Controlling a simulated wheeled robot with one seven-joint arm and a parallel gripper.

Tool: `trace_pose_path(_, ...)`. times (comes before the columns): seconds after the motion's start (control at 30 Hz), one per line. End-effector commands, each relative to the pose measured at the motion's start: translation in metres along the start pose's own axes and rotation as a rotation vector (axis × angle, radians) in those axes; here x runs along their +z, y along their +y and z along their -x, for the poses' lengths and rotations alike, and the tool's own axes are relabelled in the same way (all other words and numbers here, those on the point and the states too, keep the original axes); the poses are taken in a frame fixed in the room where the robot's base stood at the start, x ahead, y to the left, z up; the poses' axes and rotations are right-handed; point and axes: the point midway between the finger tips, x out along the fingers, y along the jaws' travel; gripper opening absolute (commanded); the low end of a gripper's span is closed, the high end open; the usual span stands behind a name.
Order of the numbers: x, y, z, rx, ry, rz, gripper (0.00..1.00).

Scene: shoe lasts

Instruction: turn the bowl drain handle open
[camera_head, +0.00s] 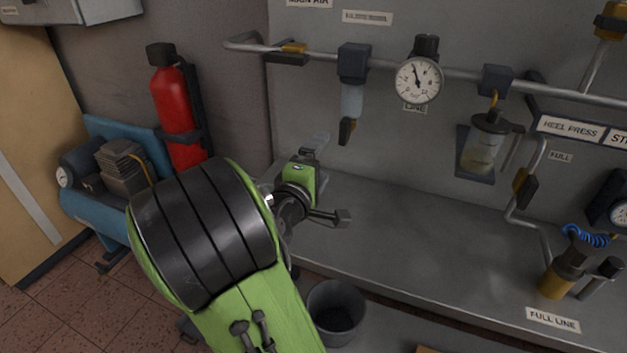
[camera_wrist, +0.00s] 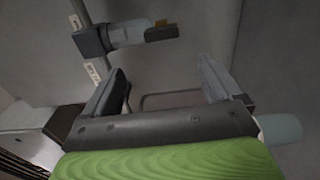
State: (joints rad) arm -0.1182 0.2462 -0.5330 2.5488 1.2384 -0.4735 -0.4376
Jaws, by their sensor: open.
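The filter (camera_head: 352,62) hangs from the pipe on the back panel, with a pale blue bowl (camera_head: 352,101) under its dark head. The bowl drain handle (camera_head: 346,131), dark with a brass bit, sits at the bowl's lower end. In the wrist view the filter lies sideways: dark head (camera_wrist: 92,41) at left, bowl (camera_wrist: 128,34), drain handle (camera_wrist: 162,34) at right. My gripper (camera_head: 330,180) is below and left of the handle in the head view. In the wrist view its fingers (camera_wrist: 162,70) are spread and empty, with the handle beyond them, apart.
A gauge (camera_head: 418,80) and a second bowl (camera_head: 484,149) hang to the right along the pipe (camera_head: 450,74). A red extinguisher (camera_head: 175,110) and blue compressor (camera_head: 90,205) stand left. A grey bucket (camera_head: 336,310) is below. The grey ledge (camera_head: 400,230) is largely bare.

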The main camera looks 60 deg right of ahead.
Motion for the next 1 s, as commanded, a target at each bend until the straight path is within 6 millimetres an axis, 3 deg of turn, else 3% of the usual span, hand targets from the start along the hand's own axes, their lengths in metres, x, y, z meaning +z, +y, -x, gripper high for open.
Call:
trace_pose_path(0.03,-0.001,-0.011,0.01,-0.004,0.009,-0.008,0.92)
trace_pose_path(0.3,0.0,-0.006,0.033,-0.003,0.001,-0.001,0.92)
trace_pose_path(0.9,0.001,-0.004,0.033,-0.005,-0.002,0.001,0.92)
trace_pose_path(1.0,0.004,-0.021,0.034,-0.098,-0.006,-0.091,0.92)
